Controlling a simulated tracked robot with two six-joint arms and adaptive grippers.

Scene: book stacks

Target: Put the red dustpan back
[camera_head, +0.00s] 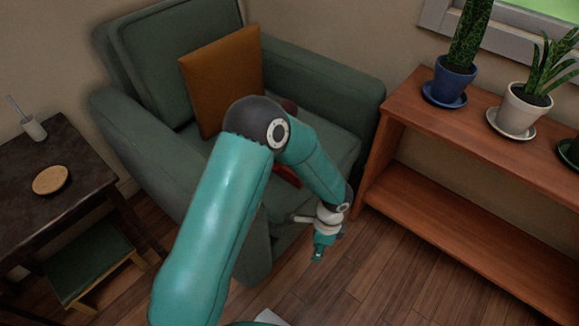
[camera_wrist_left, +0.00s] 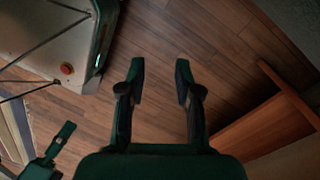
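A red thing (camera_head: 287,175), likely the dustpan, shows on the seat of the green armchair (camera_head: 335,95). My left arm hides most of it; a darker red bit (camera_head: 289,105) shows above the arm. My left gripper (camera_head: 318,256) hangs in front of the chair, right of and below the red thing and apart from it. In the left wrist view, its two fingers (camera_wrist_left: 160,70) are spread with only floor between them. A dark teal part of mine (camera_wrist_left: 48,152), perhaps the right gripper, shows at the lower left there; its fingers are unclear.
An orange cushion (camera_head: 222,82) leans on the chair back. A wooden shelf (camera_head: 480,135) with potted plants stands at right. A dark table (camera_head: 75,165) with a round wooden disc (camera_head: 50,180) and a green-topped stool (camera_head: 88,262) are at left. Floor (camera_head: 380,285) is clear between chair and shelf.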

